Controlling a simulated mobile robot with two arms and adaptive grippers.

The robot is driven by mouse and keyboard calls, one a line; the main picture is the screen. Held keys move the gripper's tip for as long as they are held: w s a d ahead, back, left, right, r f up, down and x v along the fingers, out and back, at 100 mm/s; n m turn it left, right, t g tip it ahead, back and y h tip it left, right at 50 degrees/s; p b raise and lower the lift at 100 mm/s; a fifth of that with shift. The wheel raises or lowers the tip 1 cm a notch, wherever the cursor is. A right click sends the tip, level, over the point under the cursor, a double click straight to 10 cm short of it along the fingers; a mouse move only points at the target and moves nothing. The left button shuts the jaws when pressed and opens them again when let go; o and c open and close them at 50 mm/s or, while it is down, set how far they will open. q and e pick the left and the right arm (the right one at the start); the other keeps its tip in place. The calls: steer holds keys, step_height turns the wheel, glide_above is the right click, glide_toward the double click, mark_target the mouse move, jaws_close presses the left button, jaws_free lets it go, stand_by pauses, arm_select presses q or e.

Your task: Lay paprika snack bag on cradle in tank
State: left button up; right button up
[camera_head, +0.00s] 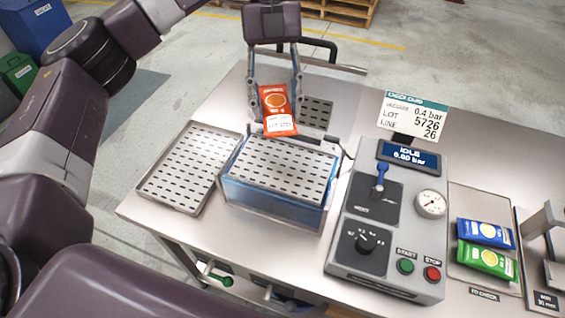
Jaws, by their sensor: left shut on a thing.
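The paprika snack bag (268,103) is orange-red with a white label and hangs upright in my left gripper (277,88). The gripper is shut on the bag, one finger on each side. The bag is above the far side of the tank (268,205), a blue clear-walled box. A slotted metal plate (281,165), seemingly the cradle, covers the tank's top. My right gripper is not in view.
An empty slotted tray (190,165) lies left of the tank. Right stands a control panel (385,235) with a blue lever, dial, gauge and START and STOP buttons. Blue (485,233) and green (487,260) bags lie on a plate further right. A sign (413,115) stands behind the panel.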

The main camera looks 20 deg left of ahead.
mark_target(291, 168)
arm_select(q)
steer(key=n, duration=0.1)
steer(key=r+n+h, duration=0.1)
steer(key=n, duration=0.1)
steer(key=shift+w+d+n+t, duration=0.2)
steer(key=shift+n+t, duration=0.1)
steer(key=shift+t, duration=0.1)
steer(key=n, duration=0.1)
steer(key=r+n+t+h, duration=0.1)
steer(key=n, duration=0.1)
steer(key=shift+w+d+n, duration=0.2)
steer(key=shift+n, duration=0.1)
steer(key=n, duration=0.1)
steer(key=r+n+t, duration=0.1)
steer(key=n, duration=0.2)
steer(key=shift+w+d+r+t+h+p, duration=0.15)
steer(key=shift+w+d+t+h+p, duration=0.15)
steer(key=shift+t+p, duration=0.1)
steer(key=shift+n, duration=0.4)
step_height(291, 168, down, 20)
steer(key=p, duration=0.4)
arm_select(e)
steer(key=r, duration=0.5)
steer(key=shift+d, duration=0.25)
arm_select(q)
steer(key=o, duration=0.9)
steer(key=shift+c, duration=0.2)
